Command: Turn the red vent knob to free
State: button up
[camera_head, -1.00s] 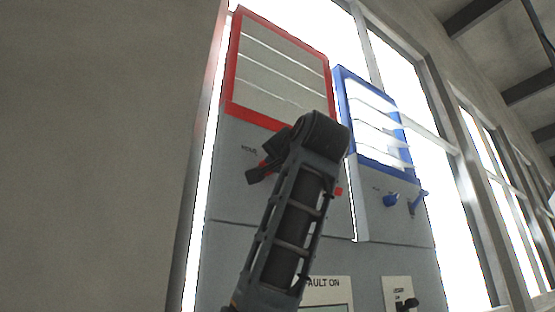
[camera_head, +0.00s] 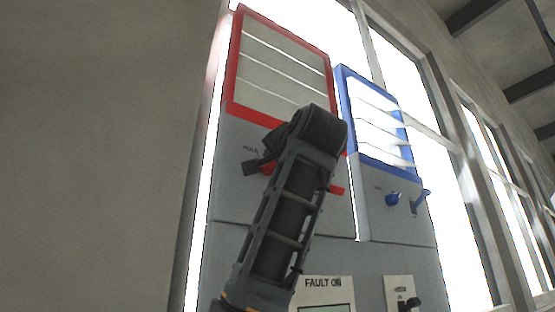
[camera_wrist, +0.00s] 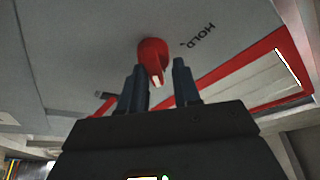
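The red vent knob (camera_wrist: 152,52) sits on the grey panel in the wrist view, its pointer toward my gripper. The word HOLD is printed beside it. My gripper (camera_wrist: 159,68) is open, with its two dark fingers on either side of the knob's pointer end. A gap shows at the right finger; whether the left finger touches the knob I cannot tell.
A red-framed louvred vent (camera_head: 233,75) is above the knob. A red handle (camera_head: 337,190) is right of my wrist. A blue-framed vent (camera_head: 343,95), blue knob (camera_head: 392,199) and blue handle (camera_head: 418,202) are farther right. A FAULT ON panel (camera_head: 323,283) is below.

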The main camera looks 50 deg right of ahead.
jog(key=shift+o, duration=0.2)
jog(key=shift+w+d+f, duration=0.25)
jog(key=shift+d+f, duration=0.1)
jog(key=shift+f, duration=0.05)
jog(key=shift+s+r, duration=0.1)
jog(key=b+v, duration=0.2)
jog(key=v, duration=0.5)
jog(key=shift+s+a+b, duration=0.25)
jog(key=shift+s+b, duration=0.05)
jog(key=shift+b, duration=0.1)
jog(key=shift+s+a, duration=0.1)
dwell(0.4)
